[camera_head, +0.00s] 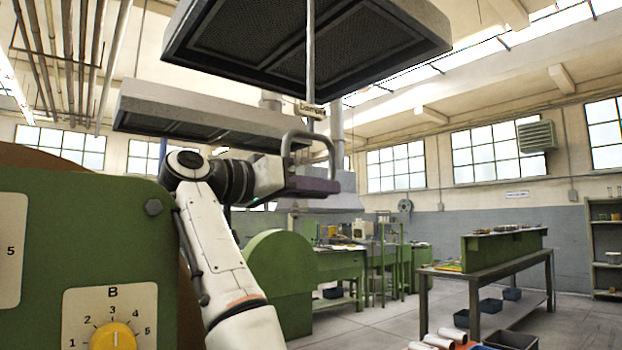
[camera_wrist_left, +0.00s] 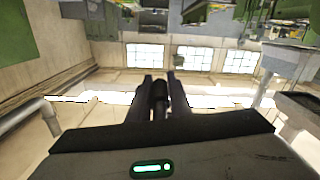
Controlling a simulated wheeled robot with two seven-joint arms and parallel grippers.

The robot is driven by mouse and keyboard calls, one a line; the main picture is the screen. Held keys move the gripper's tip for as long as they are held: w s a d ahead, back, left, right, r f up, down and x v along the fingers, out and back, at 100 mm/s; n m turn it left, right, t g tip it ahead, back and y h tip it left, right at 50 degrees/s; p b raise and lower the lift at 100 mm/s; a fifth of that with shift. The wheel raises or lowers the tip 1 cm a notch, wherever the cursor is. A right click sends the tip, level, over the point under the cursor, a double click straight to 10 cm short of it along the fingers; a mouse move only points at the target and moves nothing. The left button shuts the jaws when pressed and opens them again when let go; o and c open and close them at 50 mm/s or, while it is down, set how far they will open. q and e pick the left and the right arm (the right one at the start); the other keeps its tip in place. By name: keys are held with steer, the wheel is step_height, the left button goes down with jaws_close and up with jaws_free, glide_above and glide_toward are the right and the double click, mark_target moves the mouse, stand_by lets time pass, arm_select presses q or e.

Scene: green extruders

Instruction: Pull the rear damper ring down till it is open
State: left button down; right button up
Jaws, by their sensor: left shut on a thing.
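A thick grey stirrup-shaped damper ring (camera_head: 308,134) hangs at the foot of a thin vertical rod (camera_head: 311,50) in the head view. A small tag (camera_head: 311,109) sits on the rod just above it. My left gripper (camera_head: 322,186) reaches in from the left and is shut at the ring's lower part, which it mostly hides. In the left wrist view the two dark fingers of the gripper (camera_wrist_left: 160,78) stand close together around a dark piece. My right gripper is not in view.
A large dark hood (camera_head: 300,50) hangs overhead, with a second hood (camera_head: 190,118) farther left. A green machine panel (camera_head: 100,230) with a yellow knob (camera_head: 113,336) stands close at left. A workbench (camera_head: 490,270) stands at right. The air right of the gripper looks clear.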

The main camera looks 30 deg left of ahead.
mark_target(318, 138)
arm_select(q)
steer(key=shift+r, duration=0.2)
steer(key=c, duration=1.6)
jaws_free()
steer(key=shift+c, duration=0.2)
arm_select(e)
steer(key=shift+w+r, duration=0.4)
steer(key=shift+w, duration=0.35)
arm_select(q)
steer(key=shift+r, duration=0.3)
step_height(318, 138, up, 8)
steer(key=shift+r+p, duration=0.25)
steer(key=shift+p, duration=0.65)
steer(key=shift+r, duration=0.45)
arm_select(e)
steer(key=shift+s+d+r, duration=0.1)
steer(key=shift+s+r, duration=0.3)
